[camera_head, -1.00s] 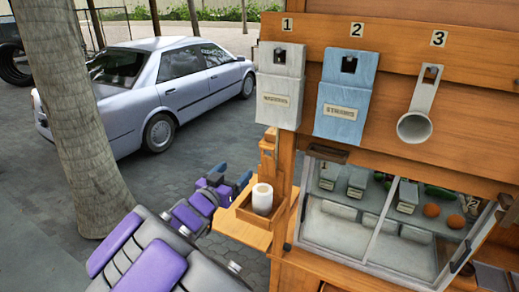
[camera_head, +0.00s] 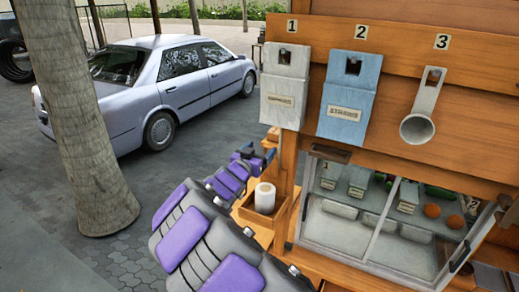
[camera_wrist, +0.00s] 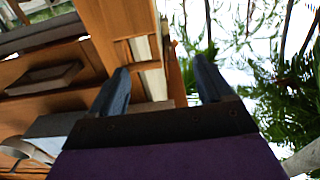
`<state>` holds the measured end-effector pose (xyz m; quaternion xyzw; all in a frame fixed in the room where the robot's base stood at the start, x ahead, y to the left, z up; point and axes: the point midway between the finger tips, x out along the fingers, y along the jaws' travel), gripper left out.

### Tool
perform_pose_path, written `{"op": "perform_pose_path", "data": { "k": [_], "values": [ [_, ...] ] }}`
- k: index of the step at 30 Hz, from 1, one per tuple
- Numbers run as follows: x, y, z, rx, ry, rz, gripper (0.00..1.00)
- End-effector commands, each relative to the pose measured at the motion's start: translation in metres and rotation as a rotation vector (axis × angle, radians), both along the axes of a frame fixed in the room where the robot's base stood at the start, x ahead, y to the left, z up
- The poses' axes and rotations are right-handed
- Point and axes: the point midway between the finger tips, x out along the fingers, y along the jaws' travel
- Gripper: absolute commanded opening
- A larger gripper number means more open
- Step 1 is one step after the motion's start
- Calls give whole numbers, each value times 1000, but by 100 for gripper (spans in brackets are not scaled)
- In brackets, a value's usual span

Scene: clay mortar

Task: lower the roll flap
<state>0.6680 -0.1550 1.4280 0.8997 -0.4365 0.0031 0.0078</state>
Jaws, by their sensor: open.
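A white roll (camera_head: 265,197) stands upright in a small wooden tray (camera_head: 256,218) beside the stall's wooden post in the head view. The tray sits on a wooden shelf that may be the roll flap; my arm hides much of it. My gripper (camera_head: 252,156) is at the post's left side, above and behind the roll. In the wrist view, my gripper (camera_wrist: 162,66) is open, its dark blue fingers wide apart. A wooden post (camera_wrist: 112,28) and a pale strip (camera_wrist: 148,48) appear beyond and between the fingers. I cannot tell whether they touch.
Grey box 1 (camera_head: 286,88), blue box 2 (camera_head: 346,95) and grey scoop 3 (camera_head: 422,110) hang on the wooden board. A glazed case (camera_head: 385,215) is below. A tree trunk (camera_head: 75,120) and a parked car (camera_head: 170,85) are left, with paving between them and the stall.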

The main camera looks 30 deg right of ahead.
Motion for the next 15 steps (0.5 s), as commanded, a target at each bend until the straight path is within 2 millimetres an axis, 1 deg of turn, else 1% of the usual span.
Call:
{"op": "perform_pose_path", "data": {
  "k": [1, 3, 5, 8, 11, 15],
  "values": [
    [1, -12, 0, 5, 0, -6, 80],
    [3, -19, -1, 8, 0, -7, 80],
    [5, -21, -1, 8, 0, -7, 80],
    [6, -16, -1, 3, 1, -6, 80],
    [7, -6, 0, -5, 1, -6, 80],
    [6, -2, 1, -8, 0, -6, 80]
  ]
}}
